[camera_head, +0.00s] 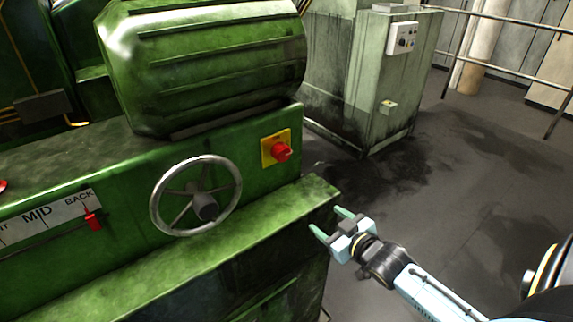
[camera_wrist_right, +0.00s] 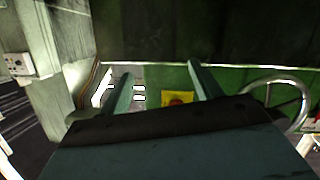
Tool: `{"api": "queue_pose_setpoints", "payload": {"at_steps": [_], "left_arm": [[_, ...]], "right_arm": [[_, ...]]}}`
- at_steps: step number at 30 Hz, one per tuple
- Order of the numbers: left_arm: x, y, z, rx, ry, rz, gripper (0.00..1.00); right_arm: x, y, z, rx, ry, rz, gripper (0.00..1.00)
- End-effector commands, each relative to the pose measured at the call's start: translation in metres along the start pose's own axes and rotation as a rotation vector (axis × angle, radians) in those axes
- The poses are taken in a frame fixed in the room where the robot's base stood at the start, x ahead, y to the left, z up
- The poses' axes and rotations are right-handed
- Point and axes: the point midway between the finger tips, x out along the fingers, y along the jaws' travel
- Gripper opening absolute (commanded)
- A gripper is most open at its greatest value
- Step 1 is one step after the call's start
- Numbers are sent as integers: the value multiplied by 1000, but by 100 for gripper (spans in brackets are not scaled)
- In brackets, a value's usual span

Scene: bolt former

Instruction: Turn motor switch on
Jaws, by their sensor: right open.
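The motor switch (camera_head: 281,152) is a red knob on a yellow plate (camera_head: 268,153), on the front of the green machine at its right end. In the right wrist view the yellow plate with the red knob (camera_wrist_right: 179,98) shows between my fingers, farther off. My right gripper (camera_head: 329,222) is open and empty. In the head view it is below and right of the switch, near the corner of the machine's ledge, apart from the switch. It also shows in the right wrist view (camera_wrist_right: 160,85). My left gripper is not in view.
A spoked handwheel (camera_head: 196,195) stands out from the machine left of the switch. A green ledge (camera_head: 290,205) runs below it. A red lever (camera_head: 93,220) sits by a MID/BACK scale. A grey-green cabinet (camera_head: 365,75) stands behind. The floor at right is clear.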

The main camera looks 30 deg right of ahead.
Motion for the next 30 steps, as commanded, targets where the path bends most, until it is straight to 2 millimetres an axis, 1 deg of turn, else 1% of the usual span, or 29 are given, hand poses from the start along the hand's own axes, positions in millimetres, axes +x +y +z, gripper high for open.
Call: {"api": "queue_pose_setpoints", "payload": {"at_steps": [1, 3, 6, 9, 13, 17, 30], "left_arm": [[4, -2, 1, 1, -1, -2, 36], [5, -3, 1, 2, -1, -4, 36], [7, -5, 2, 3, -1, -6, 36], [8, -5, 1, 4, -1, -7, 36], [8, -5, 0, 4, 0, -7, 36], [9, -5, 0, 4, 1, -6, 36], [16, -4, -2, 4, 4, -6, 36]], "right_arm": [[-4, 2, -34, -14, 74, -8, 64], [-11, 4, -73, -27, 154, -17, 64], [-22, 3, -110, -39, 232, -30, 64], [-28, 2, -128, -45, 272, -38, 64], [-23, 1, -137, -47, 287, -40, 64], [-8, 1, -142, -48, 288, -39, 64], [64, -3, -162, -47, 286, -40, 64]]}}
